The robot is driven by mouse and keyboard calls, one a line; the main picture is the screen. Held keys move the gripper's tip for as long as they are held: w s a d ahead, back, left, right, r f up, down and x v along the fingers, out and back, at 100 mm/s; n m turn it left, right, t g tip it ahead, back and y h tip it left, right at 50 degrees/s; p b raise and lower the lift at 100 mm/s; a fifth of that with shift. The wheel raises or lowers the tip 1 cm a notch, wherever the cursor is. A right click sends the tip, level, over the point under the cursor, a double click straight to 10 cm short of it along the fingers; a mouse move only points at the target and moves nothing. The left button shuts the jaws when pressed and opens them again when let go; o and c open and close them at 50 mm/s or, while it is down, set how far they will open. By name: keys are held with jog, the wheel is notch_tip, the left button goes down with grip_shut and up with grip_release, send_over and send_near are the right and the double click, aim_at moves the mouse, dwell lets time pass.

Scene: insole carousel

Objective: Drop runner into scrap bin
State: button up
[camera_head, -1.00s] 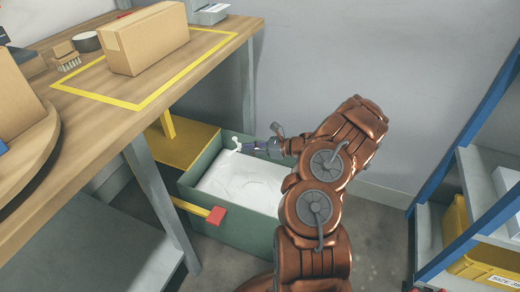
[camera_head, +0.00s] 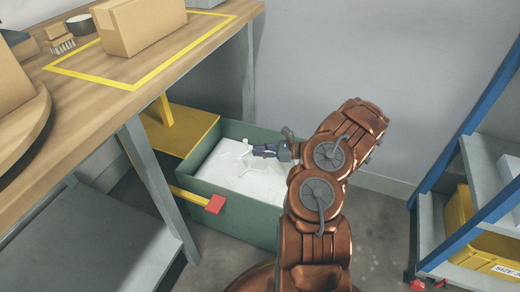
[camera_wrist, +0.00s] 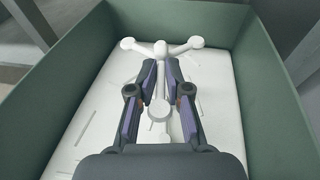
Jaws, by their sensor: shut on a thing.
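The runner is a white branched piece with rounded ends; in the wrist view the runner (camera_wrist: 160,50) sits between my fingertips, its arms spreading to both sides. My gripper (camera_wrist: 161,72) is shut on its stem. In the head view my gripper (camera_head: 256,151) is over the scrap bin, with the pale runner (camera_head: 244,158) hard to tell from the white contents. The scrap bin (camera_head: 262,222) is a green open box with a white layer inside. The wrist view shows its green wall (camera_wrist: 48,98) around the runner. I cannot tell how far the runner is above the white layer.
A wooden table (camera_head: 60,105) with a cardboard box (camera_head: 142,27) inside a yellow outline stands at the left. A yellow bar with a red end (camera_head: 215,204) lies by the bin's near side. A blue-framed shelf (camera_head: 455,170) with a yellow bin (camera_head: 461,215) stands at the right.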

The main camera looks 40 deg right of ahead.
jog(key=shift+f, duration=0.4)
jog(key=o, duration=0.8)
jog(key=shift+o, duration=0.2)
jog(key=shift+r, duration=0.15)
jog(key=shift+r, duration=4.9)
